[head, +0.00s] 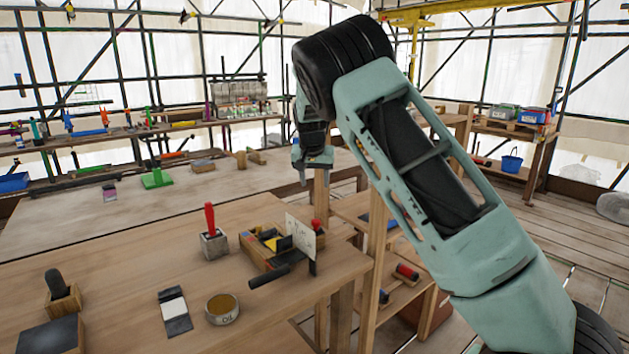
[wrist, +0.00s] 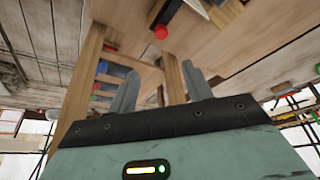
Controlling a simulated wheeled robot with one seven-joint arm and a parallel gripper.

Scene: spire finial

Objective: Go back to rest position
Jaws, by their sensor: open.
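My gripper (head: 314,172) hangs over the right edge of the near wooden workbench (head: 120,262) in the head view, with its fingers pointing down. In the wrist view my gripper (wrist: 158,92) shows two grey fingers spread apart, with nothing between them. My arm crosses the right half of the head view, raised and bent at a dark joint near the top. The gripper is apart from the bench and its objects.
The bench holds a wooden tool tray (head: 268,258) with a white card, a red-handled tool in a metal block (head: 213,240), a round tin (head: 222,309) and a black-handled tool (head: 58,288). Shelves stand below and right of the gripper. Open floor lies at right.

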